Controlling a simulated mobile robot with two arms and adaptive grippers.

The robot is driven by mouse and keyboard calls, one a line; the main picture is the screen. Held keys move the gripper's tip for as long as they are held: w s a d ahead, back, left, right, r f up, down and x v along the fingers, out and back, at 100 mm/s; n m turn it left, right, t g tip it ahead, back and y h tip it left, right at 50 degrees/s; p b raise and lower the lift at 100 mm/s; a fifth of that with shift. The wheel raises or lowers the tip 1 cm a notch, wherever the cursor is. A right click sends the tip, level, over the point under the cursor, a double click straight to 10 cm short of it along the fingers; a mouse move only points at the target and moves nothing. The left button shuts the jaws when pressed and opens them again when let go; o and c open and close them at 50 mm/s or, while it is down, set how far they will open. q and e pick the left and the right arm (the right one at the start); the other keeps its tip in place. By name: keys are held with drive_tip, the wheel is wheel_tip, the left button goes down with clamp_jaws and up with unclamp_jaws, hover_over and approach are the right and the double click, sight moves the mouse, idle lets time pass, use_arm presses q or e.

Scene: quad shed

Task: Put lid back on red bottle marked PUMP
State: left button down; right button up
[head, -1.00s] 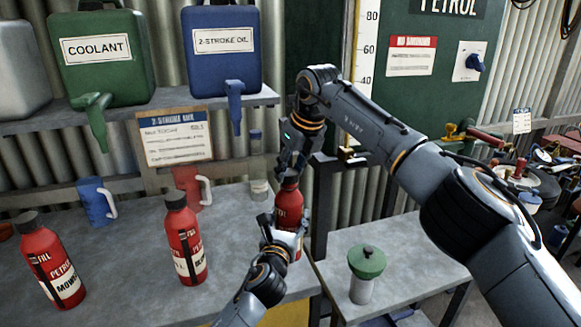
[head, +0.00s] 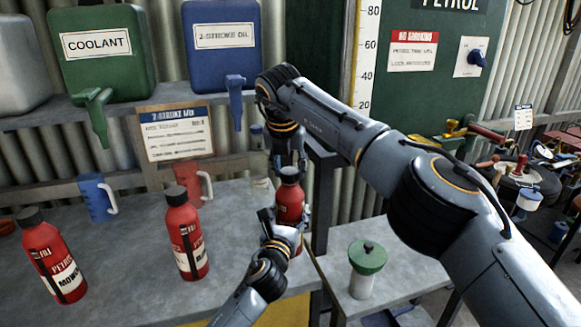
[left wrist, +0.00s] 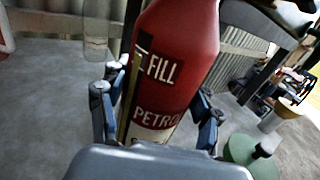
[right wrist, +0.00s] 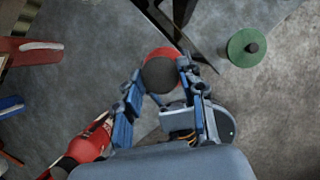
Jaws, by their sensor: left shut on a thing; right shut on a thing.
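A red bottle (head: 290,207) stands near the bench's right end, with a dark lid (head: 290,174) at its top. My left gripper (head: 285,228) is shut around the bottle's body. In the left wrist view the bottle (left wrist: 168,70) shows "FILL PETROL"; its lower line is hidden. My right gripper (head: 289,160) points down from above and is shut on the lid. In the right wrist view the round dark lid (right wrist: 160,75) lies between the fingers, with red bottle showing around its far edge. I cannot tell whether the lid is fully seated.
Two more red bottles, one (head: 186,235) and one marked MOWER (head: 52,257), stand left with dark lids. A blue jug (head: 96,199) and red jug (head: 190,176) stand behind. A green-topped container (head: 367,257) is on the lower table at right.

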drive_tip(key=shift+m, duration=0.4)
drive_tip(key=o, duration=0.7)
drive_tip(key=shift+r, duration=2.3)
drive_tip(key=o, duration=0.5)
